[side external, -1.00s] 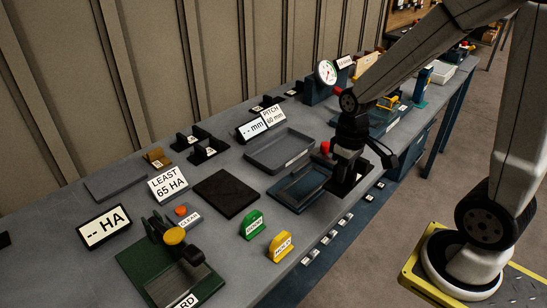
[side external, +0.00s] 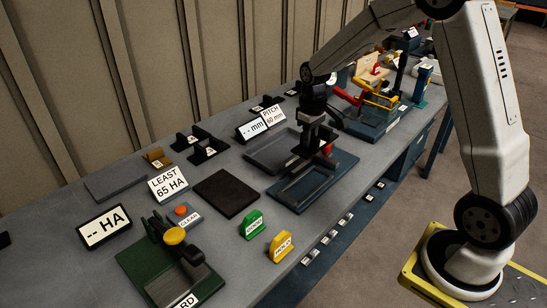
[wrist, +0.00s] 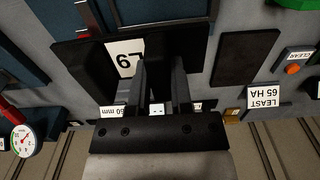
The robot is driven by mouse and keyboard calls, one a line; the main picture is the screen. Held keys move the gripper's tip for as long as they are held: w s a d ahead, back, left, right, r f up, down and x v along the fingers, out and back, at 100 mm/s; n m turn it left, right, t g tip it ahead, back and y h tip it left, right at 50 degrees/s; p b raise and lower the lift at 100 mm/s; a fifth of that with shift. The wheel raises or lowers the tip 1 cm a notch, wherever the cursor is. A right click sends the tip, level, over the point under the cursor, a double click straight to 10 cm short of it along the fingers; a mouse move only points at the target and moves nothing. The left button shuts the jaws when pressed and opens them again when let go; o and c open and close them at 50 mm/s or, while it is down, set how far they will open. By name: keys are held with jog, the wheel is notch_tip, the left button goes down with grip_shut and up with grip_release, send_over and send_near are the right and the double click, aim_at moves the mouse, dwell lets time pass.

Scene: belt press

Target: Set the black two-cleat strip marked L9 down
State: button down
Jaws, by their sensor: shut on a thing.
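The black two-cleat strip marked L9 (wrist: 85,62) is held by my gripper (wrist: 161,82); its white L9 label faces up in the wrist view. My gripper is shut on it between dark fingers, and the fingers hide part of it. In the side view my gripper (side external: 308,148) is over the right end of the grey tray (side external: 262,165), beside the blue fixture (side external: 290,205). The strip is dark and small there, and I cannot tell whether it touches anything.
A black mat (side external: 225,193) lies left of the tray. Other cleated strips (side external: 208,151) stand behind it. The mm display (side external: 250,130) and pitch sign (side external: 273,117) stand behind the tray. Green (side external: 252,225) and yellow (side external: 281,246) markers stand at the front. A green tester (side external: 155,275) is front left.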

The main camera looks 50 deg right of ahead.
jog(key=shift+w+d+f, duration=0.15)
jog(key=shift+w+d, duration=0.35)
jog(key=shift+w, duration=0.4)
jog(key=shift+w+d+f, duration=0.15)
jog(key=shift+w+d, duration=0.3)
jog(key=shift+w, duration=0.4)
jog(key=shift+w, duration=0.15)
send_near(275, 156)
jog(key=shift+s+a+f, duration=0.15)
jog(key=shift+s+f, duration=0.3)
jog(key=shift+s, duration=0.3)
jog(key=shift+w+f, duration=0.65)
jog(key=shift+f, duration=0.05)
jog(key=shift+w+d+f, duration=0.1)
jog(key=shift+d+f, duration=0.05)
jog(key=shift+d, duration=0.05)
jog(key=shift+f, duration=1.6)
